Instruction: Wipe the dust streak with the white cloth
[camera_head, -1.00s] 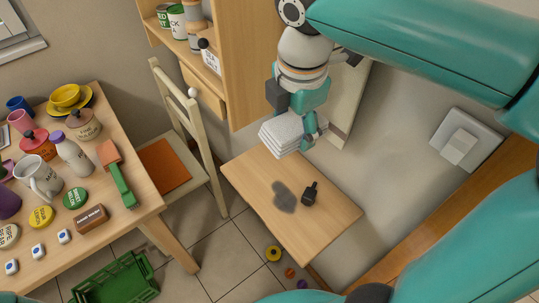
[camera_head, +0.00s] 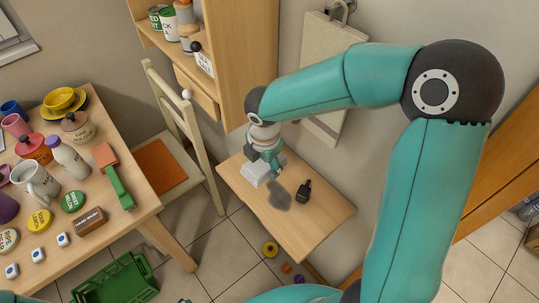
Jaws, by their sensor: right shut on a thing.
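The white cloth (camera_head: 254,172) is a folded stack at the far left part of the small wooden wall table. My right gripper (camera_head: 270,168) is shut on it, low at the tabletop; I cannot tell whether the cloth touches the wood. The dust streak (camera_head: 279,196) is a dark grey smudge on the table (camera_head: 304,224), just to the right of and nearer than the cloth. My left gripper is not in view.
A small black bottle (camera_head: 304,191) stands close to the right of the streak. The wooden shelf unit (camera_head: 236,60) rises behind the table's left end. A chair (camera_head: 182,140) and a crowded table (camera_head: 143,208) are at left. The small table's front is clear.

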